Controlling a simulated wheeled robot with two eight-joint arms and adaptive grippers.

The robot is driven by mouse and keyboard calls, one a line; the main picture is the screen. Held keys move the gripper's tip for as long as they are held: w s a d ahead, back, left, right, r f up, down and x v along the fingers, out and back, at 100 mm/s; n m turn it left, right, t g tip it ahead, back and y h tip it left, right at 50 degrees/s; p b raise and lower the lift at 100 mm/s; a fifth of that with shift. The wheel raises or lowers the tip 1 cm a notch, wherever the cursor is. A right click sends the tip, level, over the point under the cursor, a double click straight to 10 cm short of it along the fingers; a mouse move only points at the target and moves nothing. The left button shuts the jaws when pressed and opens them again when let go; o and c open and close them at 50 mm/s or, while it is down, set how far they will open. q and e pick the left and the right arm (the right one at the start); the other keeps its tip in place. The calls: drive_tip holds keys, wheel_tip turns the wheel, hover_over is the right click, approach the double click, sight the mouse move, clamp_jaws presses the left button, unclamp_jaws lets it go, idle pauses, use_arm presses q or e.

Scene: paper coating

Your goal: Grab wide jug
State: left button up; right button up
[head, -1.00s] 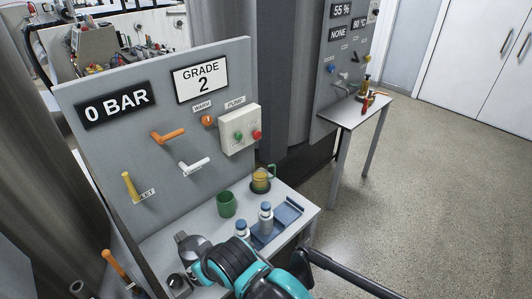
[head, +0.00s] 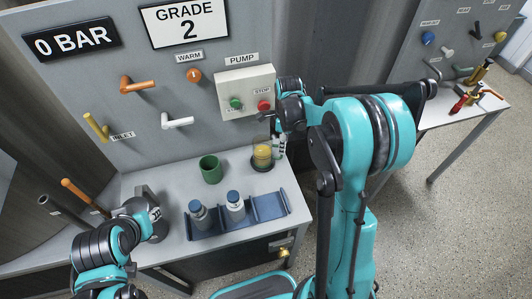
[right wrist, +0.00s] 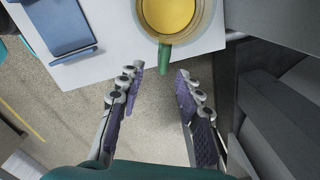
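The wide jug (head: 262,153) is a clear vessel with yellow liquid, standing upright on a dark round pad at the right of the bench. In the right wrist view, the jug (right wrist: 172,12) shows from above with its green handle (right wrist: 165,57) pointing toward my right gripper (right wrist: 160,75). That gripper is open, its fingertips either side of the line of the handle's end, with gaps on both sides. In the head view, my right gripper (head: 279,146) is just right of the jug. My left gripper (head: 152,212) is low at the bench's left; its fingers are unclear.
A green cup (head: 210,170) stands left of the jug. Two blue-capped bottles (head: 198,215) (head: 235,206) stand in a blue tray (head: 268,206) in front. A panel (head: 90,85) with levers and a pump box (head: 246,92) rises behind. A side table (head: 440,113) is at right.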

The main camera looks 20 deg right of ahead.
sight(281, 157)
drive_tip(key=shift+w+d+f+m, duration=0.15)
drive_tip(key=shift+f+m, duration=0.25)
drive_tip(key=shift+f, duration=0.4)
wheel_tip(281, 157, down, 3)
drive_tip(key=shift+r+b, duration=0.1)
drive_tip(key=shift+b, duration=0.45)
drive_tip(key=f+b, duration=0.1)
drive_tip(key=f, duration=0.1)
drive_tip(key=f+b, duration=0.1)
drive_tip(key=f, duration=0.2)
drive_tip(key=shift+w+a, duration=0.1)
drive_tip(key=shift+a, duration=0.1)
drive_tip(key=shift+r, duration=0.15)
clamp_jaws()
